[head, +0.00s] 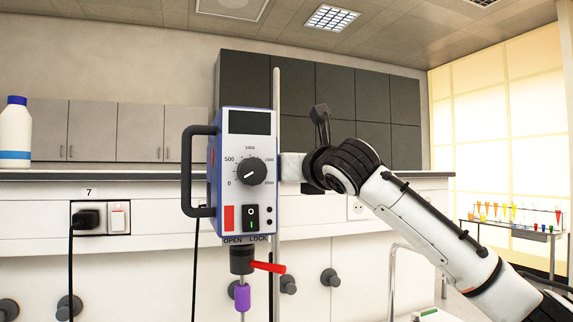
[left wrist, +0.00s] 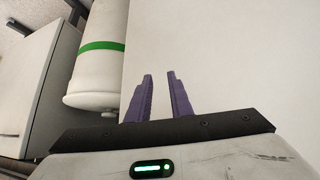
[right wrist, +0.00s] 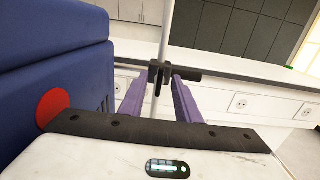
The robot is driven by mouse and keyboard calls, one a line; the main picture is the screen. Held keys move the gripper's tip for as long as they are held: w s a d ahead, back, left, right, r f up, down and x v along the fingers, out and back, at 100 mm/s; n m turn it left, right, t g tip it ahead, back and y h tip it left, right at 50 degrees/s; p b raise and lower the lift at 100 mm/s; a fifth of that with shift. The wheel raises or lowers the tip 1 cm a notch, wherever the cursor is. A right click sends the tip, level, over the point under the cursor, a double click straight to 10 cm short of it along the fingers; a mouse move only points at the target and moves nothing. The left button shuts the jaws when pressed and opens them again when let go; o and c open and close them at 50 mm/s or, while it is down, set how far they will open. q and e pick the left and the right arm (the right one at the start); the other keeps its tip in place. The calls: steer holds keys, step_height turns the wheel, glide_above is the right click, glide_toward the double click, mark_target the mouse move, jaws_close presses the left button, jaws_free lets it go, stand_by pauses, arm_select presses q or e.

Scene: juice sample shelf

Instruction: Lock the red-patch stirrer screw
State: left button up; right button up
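The stirrer (head: 246,165) is a blue box with a grey front, a dial and a red patch (head: 229,217). It stands at a pale upright rod (head: 276,110). In the right wrist view, its blue body (right wrist: 50,50) carries a round red patch (right wrist: 53,106). A black clamp with a screw handle (right wrist: 187,75) sits on the rod. My right gripper (right wrist: 158,85) is open, its fingertips apart in front of the clamp. In the head view, its fingers are hidden behind the stirrer. My left gripper (left wrist: 161,76) is open and empty, away from the stirrer.
A red lever (head: 267,267) under the OPEN and LOCK labels points right. A purple-sleeved shaft (head: 242,297) hangs below. A black handle (head: 187,170) juts left of the stirrer. A white bottle (head: 14,135) stands far left on the ledge. Coloured tubes (head: 515,213) stand far right.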

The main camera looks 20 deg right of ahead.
steer(key=shift+w, duration=0.5)
jaws_close()
arm_select(q)
steer(key=shift+w+r, duration=0.35)
steer(key=shift+w, duration=0.1)
